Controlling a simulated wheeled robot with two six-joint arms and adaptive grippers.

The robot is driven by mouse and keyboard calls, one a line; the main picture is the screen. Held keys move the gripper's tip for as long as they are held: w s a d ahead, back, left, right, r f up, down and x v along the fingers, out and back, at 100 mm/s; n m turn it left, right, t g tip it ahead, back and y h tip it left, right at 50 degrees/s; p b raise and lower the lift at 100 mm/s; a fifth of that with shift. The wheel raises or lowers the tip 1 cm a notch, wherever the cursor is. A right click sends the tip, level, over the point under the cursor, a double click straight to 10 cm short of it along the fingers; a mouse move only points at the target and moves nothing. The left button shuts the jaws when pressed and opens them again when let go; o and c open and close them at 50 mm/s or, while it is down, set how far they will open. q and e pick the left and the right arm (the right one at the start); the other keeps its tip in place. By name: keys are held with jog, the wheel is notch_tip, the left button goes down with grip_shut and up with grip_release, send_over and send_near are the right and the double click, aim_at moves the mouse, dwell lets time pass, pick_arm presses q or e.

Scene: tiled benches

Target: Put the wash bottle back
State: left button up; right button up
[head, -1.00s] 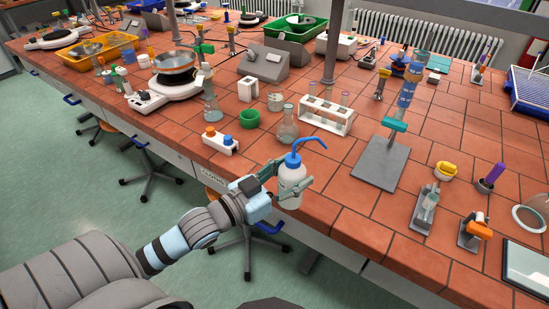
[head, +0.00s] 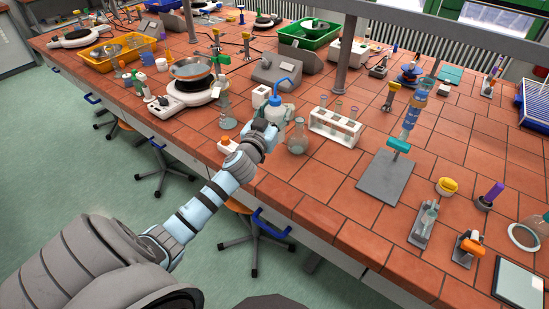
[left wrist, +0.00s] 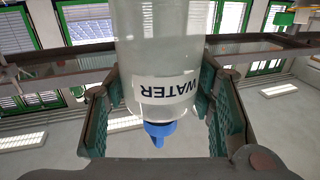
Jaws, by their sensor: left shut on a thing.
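The wash bottle (head: 274,112) is a pale bottle with a blue cap and a bent blue spout. My left gripper (head: 271,120) is shut around its body and holds it roughly upright over the bench, left of a round flask. Whether its base touches the tiles is hidden by the gripper. In the left wrist view the bottle (left wrist: 158,50) sits between both green-padded fingers. Its WATER label appears upside down there, with the blue cap at the bottom of the picture. My right gripper is not in view.
The round flask (head: 297,140) and a white test tube rack (head: 335,127) stand right of the bottle. A white block (head: 228,146) with an orange cap stands left of my gripper. A hotplate (head: 190,95) is farther left. Open tiles lie in front of the rack.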

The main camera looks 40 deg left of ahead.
pick_arm(q)
notch_tip(320, 180, down, 17)
jog(key=b, duration=1)
jog(key=shift+r, duration=0.2)
jog(key=shift+s+r, duration=0.1)
jog(key=shift+r, duration=0.1)
jog(key=shift+c, duration=0.2)
jog(key=o, duration=0.7)
